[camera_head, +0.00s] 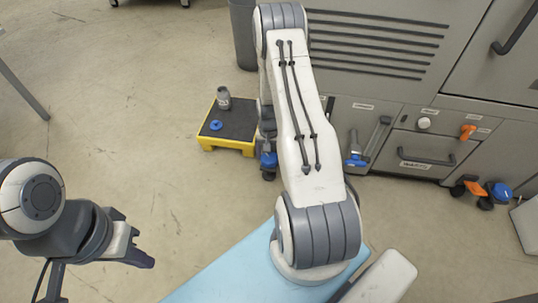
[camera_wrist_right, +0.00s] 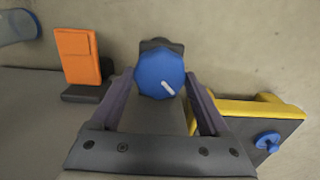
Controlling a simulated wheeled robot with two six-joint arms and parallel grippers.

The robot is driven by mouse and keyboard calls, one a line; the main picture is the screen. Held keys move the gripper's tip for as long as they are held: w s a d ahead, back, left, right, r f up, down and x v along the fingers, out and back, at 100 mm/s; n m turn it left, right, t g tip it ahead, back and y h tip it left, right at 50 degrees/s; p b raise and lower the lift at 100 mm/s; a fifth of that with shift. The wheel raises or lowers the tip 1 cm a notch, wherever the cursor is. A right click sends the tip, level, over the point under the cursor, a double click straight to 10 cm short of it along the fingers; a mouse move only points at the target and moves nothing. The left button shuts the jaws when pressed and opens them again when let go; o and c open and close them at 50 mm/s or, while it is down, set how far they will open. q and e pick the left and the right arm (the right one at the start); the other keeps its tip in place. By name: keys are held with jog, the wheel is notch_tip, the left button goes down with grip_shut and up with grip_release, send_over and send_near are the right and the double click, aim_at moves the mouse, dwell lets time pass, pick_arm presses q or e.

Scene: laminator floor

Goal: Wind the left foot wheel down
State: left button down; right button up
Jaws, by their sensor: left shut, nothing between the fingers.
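The left foot wheel is a blue round knob (camera_wrist_right: 158,75) with a white mark on its face in the right wrist view. In the head view it shows (camera_head: 268,160) low at the machine's left end, beside my right arm. My right gripper (camera_wrist_right: 160,80) has one finger on each side of the wheel. I cannot tell whether the fingers touch its rim. My right arm hides most of that gripper in the head view. My left gripper (camera_head: 149,261) is shut and empty at the lower left, far from the wheel.
An orange block (camera_wrist_right: 77,56) stands left of the wheel. A yellow-edged platform (camera_head: 205,145) with a grey cylinder (camera_head: 223,98) and a blue disc (camera_head: 215,125) stands close to the wheel's left. Another blue wheel (camera_head: 501,191) is at the machine's right.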

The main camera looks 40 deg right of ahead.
jog(key=shift+r+m+p, duration=0.3)
jog(key=shift+m+p, duration=0.4)
jog(key=shift+p, duration=0.5)
jog(key=shift+m+p, duration=0.4)
jog(key=shift+f+m, duration=0.25)
jog(key=shift+m, duration=0.15)
jog(key=o, duration=1.2)
